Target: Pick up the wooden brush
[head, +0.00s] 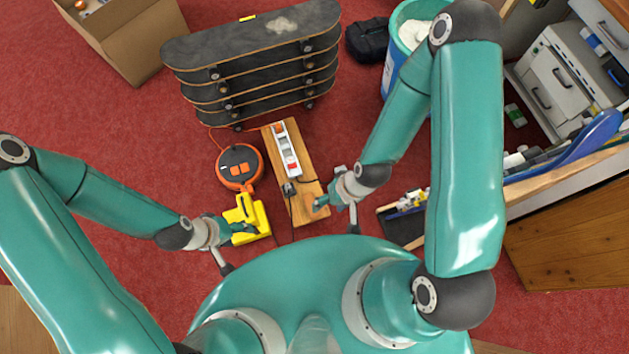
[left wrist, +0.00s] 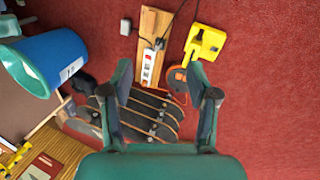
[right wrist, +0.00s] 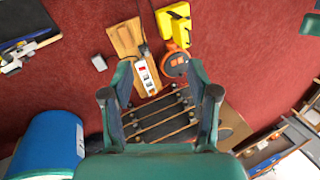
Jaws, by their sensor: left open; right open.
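I cannot make out a wooden brush in any view. My left gripper (head: 237,232) is open beside a yellow object (head: 246,212) on the red floor; nothing shows between its fingers in the left wrist view (left wrist: 160,75). My right gripper (head: 325,200) is open, near the right edge of a wooden board (head: 308,208); its fingers are empty in the right wrist view (right wrist: 160,75). My arms may hide part of the floor.
A white power strip (head: 287,150) lies on the board, with an orange cable reel (head: 240,167) to its left. Stacked skateboards (head: 250,45), a cardboard box (head: 130,40) and a blue bin (head: 390,75) stand behind. A dark tray (head: 400,228) lies right. Red carpet is clear at left.

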